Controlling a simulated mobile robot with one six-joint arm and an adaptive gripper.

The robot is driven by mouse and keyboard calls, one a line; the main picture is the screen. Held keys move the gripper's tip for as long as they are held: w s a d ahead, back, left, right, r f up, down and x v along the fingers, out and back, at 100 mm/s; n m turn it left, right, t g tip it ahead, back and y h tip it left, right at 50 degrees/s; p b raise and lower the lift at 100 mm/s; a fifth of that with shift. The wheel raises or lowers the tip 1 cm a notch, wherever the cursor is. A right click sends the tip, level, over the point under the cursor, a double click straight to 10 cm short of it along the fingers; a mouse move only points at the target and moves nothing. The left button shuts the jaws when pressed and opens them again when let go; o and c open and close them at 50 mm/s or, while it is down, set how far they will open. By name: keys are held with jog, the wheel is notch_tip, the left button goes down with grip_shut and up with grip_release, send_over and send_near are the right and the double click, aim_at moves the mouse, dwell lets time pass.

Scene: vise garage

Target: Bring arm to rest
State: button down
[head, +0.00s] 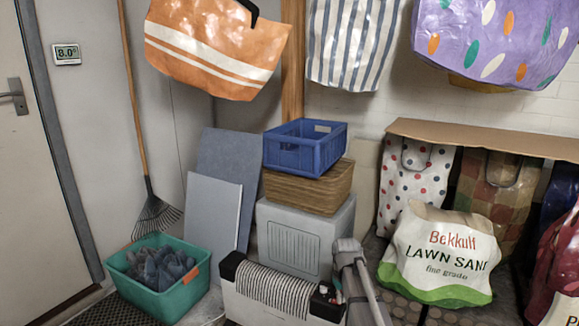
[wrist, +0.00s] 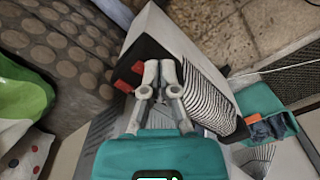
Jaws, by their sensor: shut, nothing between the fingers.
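My gripper (wrist: 160,67) shows in the wrist view, its two grey fingers brought together at the tips with nothing between them. It points toward the dark end and striped side of a pale box-shaped body below. Whether the fingertips touch that body cannot be told. Grey links of my arm (head: 352,270) rise at the bottom middle of the head view, folded close in. The gripper itself cannot be made out in the head view.
A teal bin (head: 160,298) with grey cloth stands at lower left. A lawn sand bag (head: 440,255) stands right. Bags hang above, including an orange one (head: 215,45).

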jog(key=s+r+m+p, duration=0.2)
jog(key=s, duration=0.7)
jog(key=s+r+m+p, duration=0.1)
jog(key=s+r+m, duration=0.1)
jog(key=s, duration=0.7)
notch_tip(320, 180, up, 38)
jog(key=p, duration=3.8)
jog(key=shift+w+d, duration=0.15)
jog(key=shift+d+f, duration=0.1)
